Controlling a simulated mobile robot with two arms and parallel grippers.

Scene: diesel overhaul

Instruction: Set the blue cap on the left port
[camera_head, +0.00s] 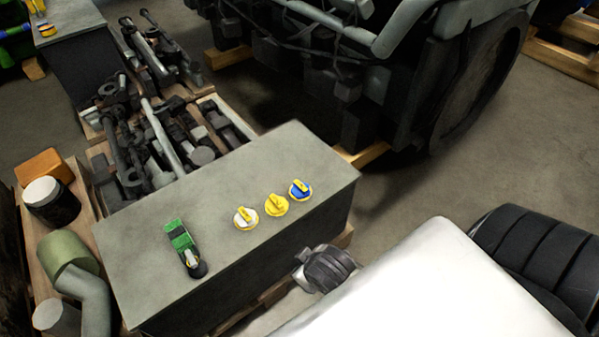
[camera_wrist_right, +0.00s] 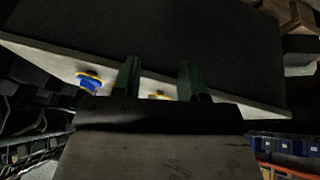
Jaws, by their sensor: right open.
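The blue cap (camera_head: 300,189), with a yellow handle, sits on the grey block top near its right edge. In the right wrist view the blue cap (camera_wrist_right: 91,82) is left of the fingers. A yellow cap (camera_head: 276,204) and a white cap (camera_head: 245,218) with a yellow handle stand beside it in a row. My right gripper (camera_wrist_right: 158,68) is open; a small yellow piece (camera_wrist_right: 158,95) shows between its fingers, apparently beyond them and not held. My left gripper is not in view. I cannot make out the left port.
A green-and-black item (camera_head: 183,248) lies on the block (camera_head: 130,245). Pallets of engine parts (camera_head: 150,125) lie behind it, and a large dark engine (camera_head: 390,80) stands at the back. Cylindrical parts (camera_head: 68,265) stand at the left.

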